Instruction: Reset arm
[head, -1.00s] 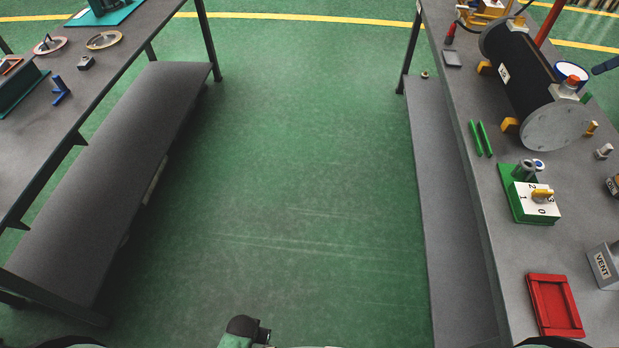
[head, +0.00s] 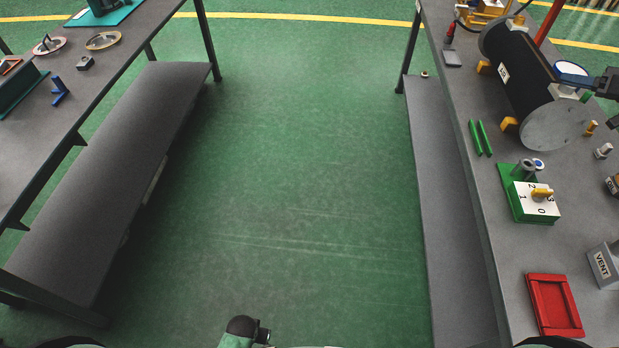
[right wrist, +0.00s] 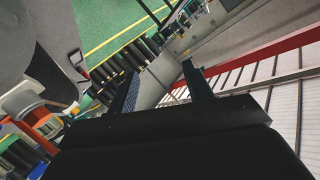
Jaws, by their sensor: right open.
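My right gripper (head: 590,84) comes in from the right edge in the head view, over the right bench beside the black flanged cylinder (head: 518,68). In the right wrist view its two fingers (right wrist: 160,88) stand apart with nothing seen between them. The cylinder lies on yellow supports, its grey round end flange (head: 553,127) facing the near side. A pale block (head: 563,91) sits on top near that flange, close to the gripper; whether they touch I cannot tell. My left gripper is not in view.
The right bench also holds a blue-rimmed white round item (head: 571,68), green rods (head: 480,137), a green-based numbered block (head: 533,200), a red tray (head: 554,305) and a VENT box (head: 604,265). The left bench (head: 60,90) carries small parts. Green floor (head: 310,160) between is clear.

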